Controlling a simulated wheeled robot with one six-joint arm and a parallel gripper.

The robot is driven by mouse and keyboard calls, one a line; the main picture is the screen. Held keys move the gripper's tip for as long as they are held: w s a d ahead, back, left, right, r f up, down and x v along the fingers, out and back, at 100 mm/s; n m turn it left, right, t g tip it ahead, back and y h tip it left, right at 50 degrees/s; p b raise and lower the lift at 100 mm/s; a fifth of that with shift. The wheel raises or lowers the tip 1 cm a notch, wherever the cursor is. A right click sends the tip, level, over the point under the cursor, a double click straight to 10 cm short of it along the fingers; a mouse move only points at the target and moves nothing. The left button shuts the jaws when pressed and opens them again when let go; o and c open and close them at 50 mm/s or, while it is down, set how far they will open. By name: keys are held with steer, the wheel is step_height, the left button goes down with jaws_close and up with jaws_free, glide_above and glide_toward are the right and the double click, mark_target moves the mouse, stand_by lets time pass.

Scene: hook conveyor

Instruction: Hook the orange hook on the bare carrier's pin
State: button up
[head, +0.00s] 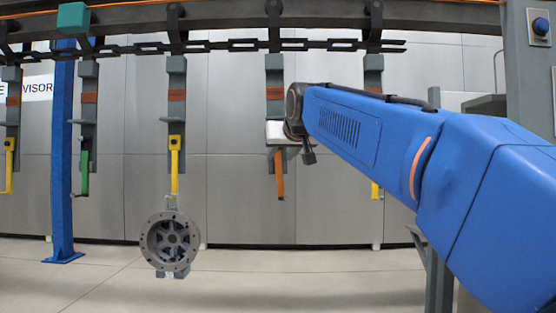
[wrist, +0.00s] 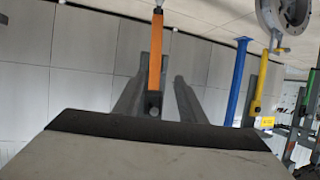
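The orange hook (head: 279,175) hangs upright below my gripper (head: 283,132), under the middle carrier (head: 274,75). In the wrist view the orange hook (wrist: 155,62) shows between two grey finger-like shapes, with a dark round spot at its gripper-side end. Whether the fingers touch it is not clear. My gripper covers the lower front of the middle carrier, so its pin is hidden. I cannot tell whether the hook is on that pin. The other carriers in view bear yellow or green hooks.
A yellow hook (head: 174,165) left of my gripper bears a round metal housing (head: 170,242). A green hook (head: 85,172) hangs farther left. A blue post (head: 62,150) stands there. A chain (head: 230,45) runs overhead. The floor below my gripper is clear.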

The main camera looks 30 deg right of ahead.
steer(key=v, duration=1.3)
steer(key=s+a+f+n+g+y, duration=0.1)
steer(key=a+f+g, duration=0.15)
steer(key=f, duration=1.05)
steer(key=s+a+f+n+g+y, duration=0.15)
steer(key=a+f, duration=0.25)
steer(key=f, duration=1)
steer(key=s+a+f+g, duration=0.1)
steer(key=s+f, duration=0.3)
steer(key=f, duration=0.5)
steer(key=s+a+f+n+g+y, duration=0.1)
steer(key=s+f, duration=0.3)
steer(key=f, duration=0.6)
steer(key=s+a+f+g+y, duration=0.1)
steer(key=s+a+f+g, duration=0.1)
steer(key=f, duration=0.7)
steer(key=s+a, duration=0.1)
steer(key=s, duration=0.1)
steer(key=shift+s+a+f, duration=0.3)
steer(key=shift+a+f, duration=0.05)
